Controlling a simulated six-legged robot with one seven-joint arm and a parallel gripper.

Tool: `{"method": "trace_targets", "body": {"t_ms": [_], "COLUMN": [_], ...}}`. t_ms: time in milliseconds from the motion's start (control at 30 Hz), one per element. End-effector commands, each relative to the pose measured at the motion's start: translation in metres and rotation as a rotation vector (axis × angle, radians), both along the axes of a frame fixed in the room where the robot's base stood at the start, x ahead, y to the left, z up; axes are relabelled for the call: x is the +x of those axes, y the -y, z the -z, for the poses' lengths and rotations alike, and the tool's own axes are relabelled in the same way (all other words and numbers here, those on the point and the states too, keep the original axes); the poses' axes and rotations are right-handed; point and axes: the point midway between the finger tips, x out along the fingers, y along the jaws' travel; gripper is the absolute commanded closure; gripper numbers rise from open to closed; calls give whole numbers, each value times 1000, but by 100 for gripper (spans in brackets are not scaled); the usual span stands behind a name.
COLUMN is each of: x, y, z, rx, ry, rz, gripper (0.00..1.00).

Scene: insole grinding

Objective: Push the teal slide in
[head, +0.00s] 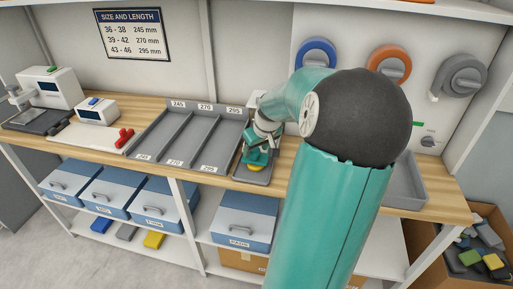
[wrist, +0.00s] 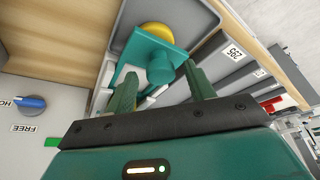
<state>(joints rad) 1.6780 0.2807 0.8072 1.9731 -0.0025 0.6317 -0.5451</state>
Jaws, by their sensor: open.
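The teal slide (wrist: 147,48) is a flat teal plate with a round knob, seen at the top middle of the wrist view. A yellow round piece (wrist: 158,31) shows just beyond it, over a grey tray. In the head view the slide (head: 257,157) sits on the bench beside the size tray, partly covered by my arm. My gripper (wrist: 161,74) is open, one finger on each side of the knob in the picture; I cannot tell whether they touch it. The gripper also shows in the head view (head: 261,146), small and pointing down.
A grey divided tray (head: 190,108) marked 245, 270 and 295 lies left of my gripper. A blue knob marked HO... and FREE (wrist: 29,102) is at left in the wrist view. A grey bin (head: 405,184) stands on the right, partly behind my arm.

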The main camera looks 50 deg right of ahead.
Motion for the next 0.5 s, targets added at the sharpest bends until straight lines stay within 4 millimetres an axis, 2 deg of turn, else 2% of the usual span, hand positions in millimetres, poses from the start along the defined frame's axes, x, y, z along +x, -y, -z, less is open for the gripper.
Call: {"method": "trace_targets", "body": {"t_ms": [200, 467, 500], "x": [0, 0, 0], "y": [0, 0, 0], "z": [0, 0, 0], "rx": [0, 0, 0], "ry": [0, 0, 0], "rz": [0, 0, 0], "gripper": [48, 99, 100]}}
